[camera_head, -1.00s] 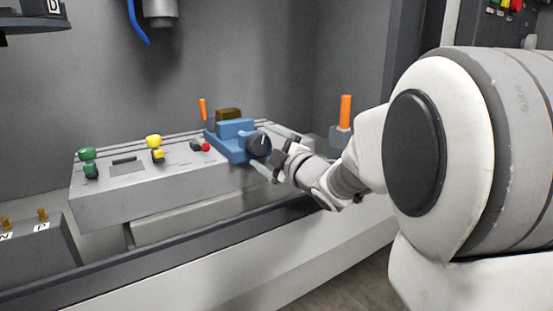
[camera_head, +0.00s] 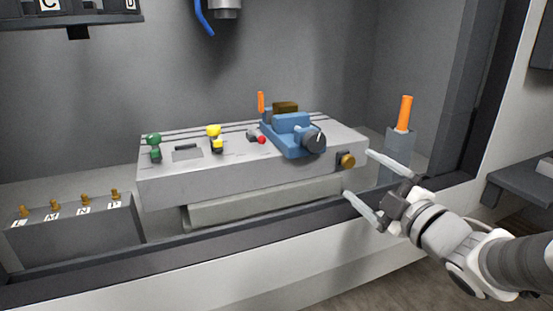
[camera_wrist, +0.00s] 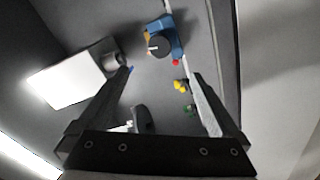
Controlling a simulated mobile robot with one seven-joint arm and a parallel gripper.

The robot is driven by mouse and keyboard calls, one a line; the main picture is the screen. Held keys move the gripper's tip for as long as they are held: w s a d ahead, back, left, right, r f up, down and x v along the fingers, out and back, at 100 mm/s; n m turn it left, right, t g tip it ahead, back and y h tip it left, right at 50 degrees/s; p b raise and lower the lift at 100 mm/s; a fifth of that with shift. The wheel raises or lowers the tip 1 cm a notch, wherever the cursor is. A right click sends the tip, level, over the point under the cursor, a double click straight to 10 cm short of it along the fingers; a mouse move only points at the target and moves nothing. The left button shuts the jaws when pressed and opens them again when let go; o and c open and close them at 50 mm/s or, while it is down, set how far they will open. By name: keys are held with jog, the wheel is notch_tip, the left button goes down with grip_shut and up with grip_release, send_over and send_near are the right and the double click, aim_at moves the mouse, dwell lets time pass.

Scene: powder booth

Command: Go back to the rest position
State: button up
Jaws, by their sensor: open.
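My gripper (camera_head: 367,181) is open, its two pale fingers apart with nothing between them in the head view. It is in front and to the right of the grey machine table (camera_head: 230,180). A blue vise-like fixture (camera_head: 292,138) with a black dial (camera_head: 314,139) sits on the table's right part, left of my gripper and apart from it. In the wrist view, my gripper's fingers (camera_wrist: 164,75) stand wide apart, and the blue fixture (camera_wrist: 172,35) with its dial shows beyond them.
Green (camera_head: 154,147) and yellow (camera_head: 214,138) knobs and a red button (camera_head: 262,140) are on the table. An orange-handled post (camera_head: 404,113) stands behind my gripper. A labelled box with brass pegs (camera_head: 75,235) is at left. A dark shelf (camera_head: 520,187) is at right.

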jog(key=shift+w+d+r+m+h, duration=0.1)
jog(key=shift+w+d+m+h, duration=0.15)
jog(key=shift+d+m+h, duration=0.35)
jog(key=s+d+f+m+g+h, duration=0.2)
jog(key=s+d+m+g+h, duration=0.15)
jog(key=m+h, duration=0.5)
jog(key=s+a+f+m+g+y, duration=0.45)
jog(key=s+a+m+g, duration=0.3)
jog(key=s+a, duration=0.55)
notch_tip(320, 180, up, 22)
jog(key=s+d+p, duration=0.1)
jog(key=d+p, duration=0.1)
jog(key=p, duration=2.2)
jog(key=shift+s+r+n+g, duration=0.2)
jog(key=shift+s+n+g, duration=0.1)
jog(key=shift+s+n, duration=0.1)
